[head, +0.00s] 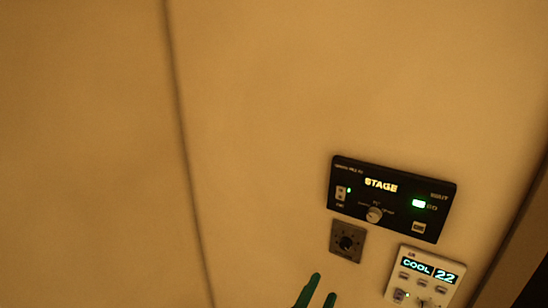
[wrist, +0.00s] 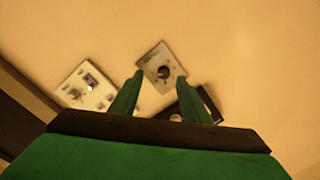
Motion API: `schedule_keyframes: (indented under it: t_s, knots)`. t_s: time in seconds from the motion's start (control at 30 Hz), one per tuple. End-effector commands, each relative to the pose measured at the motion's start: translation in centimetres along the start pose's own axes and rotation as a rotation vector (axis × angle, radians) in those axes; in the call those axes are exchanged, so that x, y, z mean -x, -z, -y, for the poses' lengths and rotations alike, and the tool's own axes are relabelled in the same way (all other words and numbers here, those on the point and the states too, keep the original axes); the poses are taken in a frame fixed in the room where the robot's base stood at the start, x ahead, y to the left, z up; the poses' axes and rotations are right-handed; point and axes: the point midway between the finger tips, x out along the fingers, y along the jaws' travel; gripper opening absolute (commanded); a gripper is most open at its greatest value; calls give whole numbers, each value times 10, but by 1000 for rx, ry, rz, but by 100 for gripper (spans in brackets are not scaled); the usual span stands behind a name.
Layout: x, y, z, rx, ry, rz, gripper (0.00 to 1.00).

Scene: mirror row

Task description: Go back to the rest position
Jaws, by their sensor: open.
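My gripper (head: 318,291) shows at the bottom edge of the head view as two green fingertips, below the panels and to their left. In the wrist view my gripper (wrist: 160,96) has its two green fingers spread apart. Between and just beyond the fingertips is a small grey square plate with a dark round knob (wrist: 164,72). Nothing is held between the fingers. Whether a fingertip touches the plate cannot be told. In the head view the same grey plate (head: 336,248) is clear of the fingers.
A black panel lit "STAGE" (head: 395,197) is above the plate, and it is partly hidden behind a finger in the wrist view. A white panel reading "COOL 22" (head: 424,286) is at lower right. A dark edge (head: 520,235) runs along the right. The wall at left is bare.

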Motion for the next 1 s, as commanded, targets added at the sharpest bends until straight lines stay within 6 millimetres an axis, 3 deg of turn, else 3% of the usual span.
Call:
schedule_keyframes:
  t_s: [0.2,0.5,0.8,1.0]
  knots:
    - [42,-51,-41,242,89,133,42]
    - [118,-99,-94,496,220,282,42]
    - [209,-118,-138,662,332,381,42]
    - [270,-114,-158,738,382,417,42]
